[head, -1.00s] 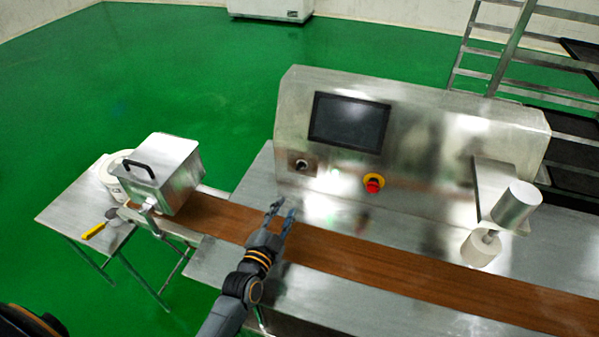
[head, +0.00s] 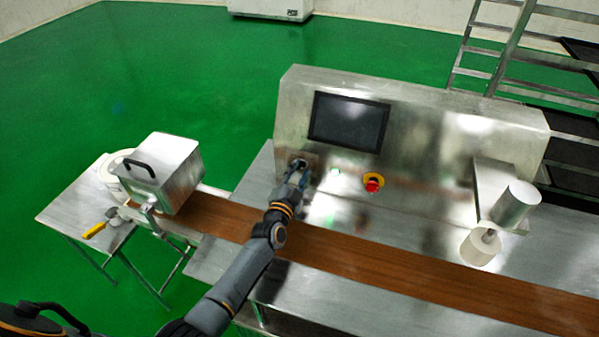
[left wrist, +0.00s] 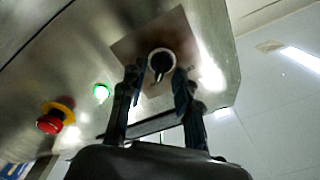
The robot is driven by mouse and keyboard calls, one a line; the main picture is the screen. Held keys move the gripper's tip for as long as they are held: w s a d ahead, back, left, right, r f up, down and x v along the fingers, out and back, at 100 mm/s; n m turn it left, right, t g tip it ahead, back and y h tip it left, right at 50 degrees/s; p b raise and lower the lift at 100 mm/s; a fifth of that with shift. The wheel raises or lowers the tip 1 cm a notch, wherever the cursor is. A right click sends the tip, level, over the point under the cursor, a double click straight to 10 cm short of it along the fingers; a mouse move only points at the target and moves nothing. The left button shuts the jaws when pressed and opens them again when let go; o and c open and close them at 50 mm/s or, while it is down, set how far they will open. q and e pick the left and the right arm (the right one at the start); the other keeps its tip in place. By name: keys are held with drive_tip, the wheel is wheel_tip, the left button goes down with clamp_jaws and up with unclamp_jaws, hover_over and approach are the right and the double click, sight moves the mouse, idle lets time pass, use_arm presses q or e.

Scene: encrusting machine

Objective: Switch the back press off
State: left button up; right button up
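A round rotary knob (left wrist: 161,62) with a dark handle sits on a square plate (left wrist: 140,42) on the machine's steel panel. In the head view the plate (head: 312,160) shows below and left of the screen, with the knob partly hidden by my gripper. My left gripper (head: 298,172) is right at the knob. In the left wrist view its two fingers (left wrist: 159,76) are apart, one on each side of the knob's lower part. I cannot tell whether they touch it. My right gripper is not in view.
A lit green button (left wrist: 101,92) and a red emergency stop (head: 373,182) on yellow are right of the knob in the head view. A dark screen (head: 348,122) is above. A brown conveyor belt (head: 390,262) runs in front. A steel box (head: 178,170) stands left.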

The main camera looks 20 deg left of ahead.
use_arm(q)
drive_tip(key=shift+w, duration=0.1)
clamp_jaws()
idle(0.4)
drive_tip(key=n, duration=0.3)
drive_tip(key=shift+a, duration=0.1)
drive_tip(key=n, duration=0.3)
drive_tip(key=shift+a+n+b, duration=0.1)
drive_tip(key=shift+n+b, duration=0.2)
drive_tip(key=shift+b, duration=0.1)
drive_tip(key=n+b, duration=0.1)
drive_tip(key=n, duration=0.4)
drive_tip(key=shift+a+n, duration=0.15)
drive_tip(key=shift+n, duration=0.15)
drive_tip(key=n+b, duration=0.1)
drive_tip(key=n, duration=0.4)
drive_tip(key=shift+a+n, duration=0.15)
drive_tip(key=shift+n, duration=0.25)
drive_tip(key=shift+b, duration=0.3)
